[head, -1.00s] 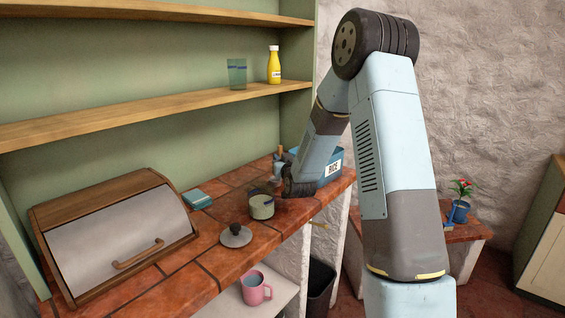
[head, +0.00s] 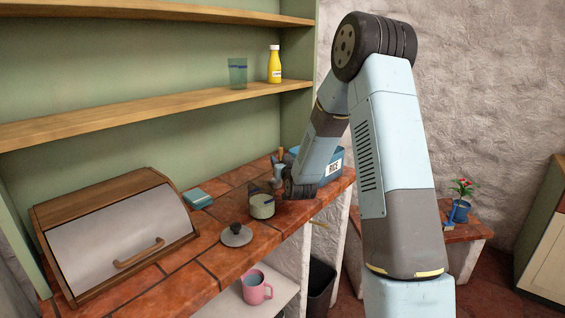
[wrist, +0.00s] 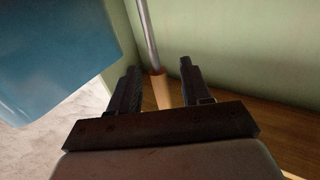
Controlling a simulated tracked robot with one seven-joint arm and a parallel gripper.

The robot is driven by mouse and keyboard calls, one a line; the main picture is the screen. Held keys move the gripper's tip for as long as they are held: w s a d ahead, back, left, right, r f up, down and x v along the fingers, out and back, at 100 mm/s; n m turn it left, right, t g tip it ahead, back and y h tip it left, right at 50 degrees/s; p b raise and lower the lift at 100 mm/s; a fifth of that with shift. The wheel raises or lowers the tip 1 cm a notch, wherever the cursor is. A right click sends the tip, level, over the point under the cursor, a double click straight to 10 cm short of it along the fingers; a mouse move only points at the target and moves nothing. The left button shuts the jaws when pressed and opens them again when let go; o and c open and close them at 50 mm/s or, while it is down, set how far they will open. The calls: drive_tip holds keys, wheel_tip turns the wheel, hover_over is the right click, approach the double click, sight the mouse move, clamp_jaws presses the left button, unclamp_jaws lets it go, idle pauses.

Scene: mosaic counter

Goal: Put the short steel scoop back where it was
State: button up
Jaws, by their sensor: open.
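My gripper (wrist: 160,80) is open in the wrist view, with one dark finger on each side. A steel rod with a pale wooden handle (wrist: 162,92) shows between the fingers, with a gap to each. It looks like the scoop, but its far end is out of view, so I cannot tell its length or whether it is short. In the head view my wrist is low over the far right of the counter, beside the blue rice box (head: 334,166). A small brown handle (head: 280,154) stands up just left of my wrist; its lower part is unclear.
A cream pot (head: 261,207) stands close left of my wrist on the tiled counter (head: 215,213). A dark-knobbed lid (head: 236,236), a teal book (head: 197,199) and a bread box (head: 117,238) lie further left. The rice box also fills the wrist view's upper left (wrist: 60,55).

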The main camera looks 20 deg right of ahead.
drive_tip(key=s+r+g, duration=0.4)
drive_tip(key=s+r, duration=0.1)
drive_tip(key=s, duration=1.1)
drive_tip(key=s+r+g, duration=0.4)
drive_tip(key=s+r, duration=0.1)
drive_tip(key=s, duration=1.1)
drive_tip(key=s+r+g, duration=0.4)
drive_tip(key=s+r, duration=0.1)
drive_tip(key=s, duration=1.1)
drive_tip(key=shift+s+r+h, duration=0.15)
drive_tip(key=shift+s+h, duration=0.1)
drive_tip(key=shift+h, duration=0.05)
